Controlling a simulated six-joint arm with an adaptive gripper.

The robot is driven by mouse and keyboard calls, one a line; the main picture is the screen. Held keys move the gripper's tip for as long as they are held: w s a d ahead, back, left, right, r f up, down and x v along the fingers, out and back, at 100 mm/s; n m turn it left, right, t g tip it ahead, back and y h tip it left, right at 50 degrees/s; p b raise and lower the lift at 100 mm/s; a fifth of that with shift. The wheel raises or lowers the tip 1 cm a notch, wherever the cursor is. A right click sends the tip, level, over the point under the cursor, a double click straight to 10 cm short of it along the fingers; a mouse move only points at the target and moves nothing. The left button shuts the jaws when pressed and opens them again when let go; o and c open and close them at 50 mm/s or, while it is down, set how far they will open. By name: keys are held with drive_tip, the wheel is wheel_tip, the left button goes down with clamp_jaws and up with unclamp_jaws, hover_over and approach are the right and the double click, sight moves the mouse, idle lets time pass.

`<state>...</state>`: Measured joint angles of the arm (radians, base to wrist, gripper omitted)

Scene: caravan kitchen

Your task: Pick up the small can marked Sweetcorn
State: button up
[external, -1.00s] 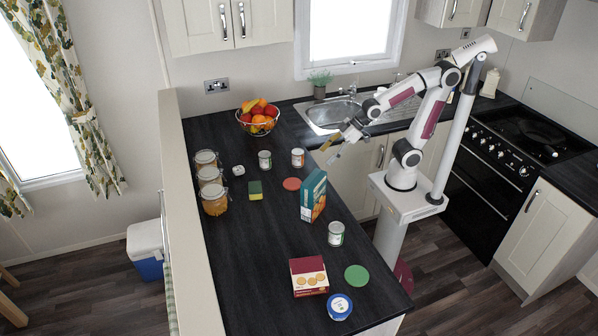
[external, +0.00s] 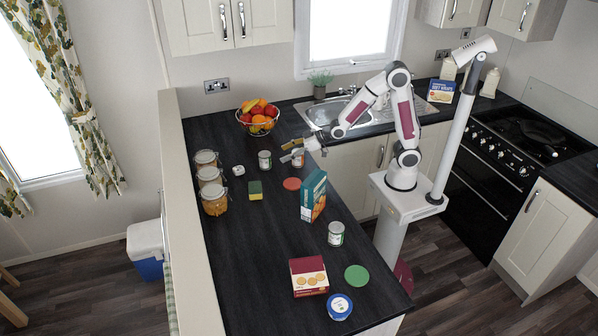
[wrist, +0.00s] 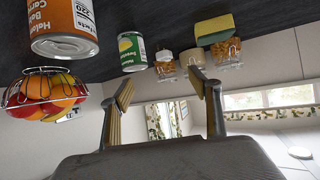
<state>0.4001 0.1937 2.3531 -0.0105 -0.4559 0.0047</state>
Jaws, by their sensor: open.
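A small can with a green and yellow label (wrist: 132,52) stands upright on the counter. Its lettering is too small to read surely. It appears to be the left of two back cans (external: 265,160) in the external view. A can with an orange label marked carrots (wrist: 66,28) looms close at the upper left of the wrist view; in the external view this orange can (external: 299,162) is partly behind my fingers. A third can, with a greenish label (external: 336,235), stands nearer the front. My gripper (external: 290,152) is open and empty beside the orange can, its fingers (wrist: 160,84) pointing leftward.
A fruit basket (external: 259,118) stands behind the cans. Several jars (external: 213,190), a sponge (external: 255,190) and a blue-orange box (external: 313,196) surround the work area. A red box (external: 308,277) and blue tub (external: 339,307) sit in front. The left-front counter is clear.

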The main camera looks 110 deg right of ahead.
drive_tip(key=m+t+h, duration=0.1)
drive_tip(key=h, duration=0.1)
approach(268, 154)
drive_tip(key=x, duration=0.4)
drive_tip(key=shift+f, duration=0.25)
drive_tip(key=shift+w, duration=0.15)
drive_tip(key=shift+x, duration=1.15)
drive_tip(key=shift+f, duration=0.1)
drive_tip(key=shift+x, duration=2.55)
drive_tip(key=shift+w, duration=0.1)
drive_tip(key=shift+c, duration=0.4)
drive_tip(key=shift+d+r, duration=0.1)
drive_tip(key=shift+r, duration=0.1)
drive_tip(key=c, duration=1.3)
